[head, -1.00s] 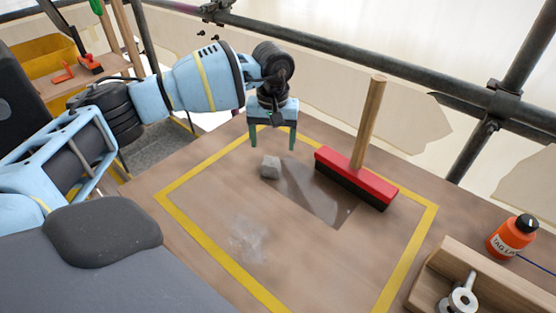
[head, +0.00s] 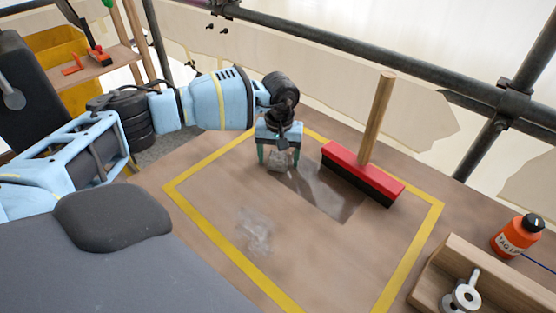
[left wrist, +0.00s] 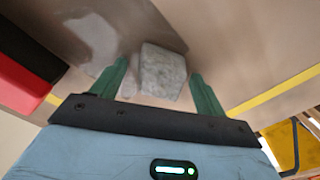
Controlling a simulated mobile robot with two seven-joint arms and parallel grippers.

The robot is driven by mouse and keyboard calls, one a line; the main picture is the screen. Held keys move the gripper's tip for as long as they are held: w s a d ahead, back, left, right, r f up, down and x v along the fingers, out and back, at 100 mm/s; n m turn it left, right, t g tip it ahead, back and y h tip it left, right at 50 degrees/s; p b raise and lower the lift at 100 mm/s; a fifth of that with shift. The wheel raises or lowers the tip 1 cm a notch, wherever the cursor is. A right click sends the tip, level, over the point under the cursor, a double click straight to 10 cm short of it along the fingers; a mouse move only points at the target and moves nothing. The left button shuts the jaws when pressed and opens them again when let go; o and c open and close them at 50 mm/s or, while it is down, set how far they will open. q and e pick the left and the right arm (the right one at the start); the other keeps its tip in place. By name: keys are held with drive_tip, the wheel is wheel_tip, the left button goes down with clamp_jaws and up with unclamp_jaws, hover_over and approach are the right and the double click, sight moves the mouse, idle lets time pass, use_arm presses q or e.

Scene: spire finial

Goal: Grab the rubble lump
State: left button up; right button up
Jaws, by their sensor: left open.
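The rubble lump (head: 279,160) is a small grey block on the brown board, near the far corner of the yellow outline. My left gripper (head: 279,158) is over it and points down, with its green fingers on either side. In the left wrist view the lump (left wrist: 163,72) lies between the two fingertips of the left gripper (left wrist: 158,80). The gripper is open, and a gap shows between the lump and the right-hand finger. The lump still appears to rest on the board. My right gripper is not in view.
A red brush (head: 362,174) with an upright wooden handle stands just right of the lump. An orange bottle (head: 517,235) and a wooden tray (head: 490,279) with a metal part are at the right. Scaffold tubes (head: 380,66) run behind.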

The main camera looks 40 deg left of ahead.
use_arm(q)
drive_tip(key=c, duration=1.2)
wheel_tip(320, 180, up, 10)
drive_tip(key=shift+r, duration=0.1)
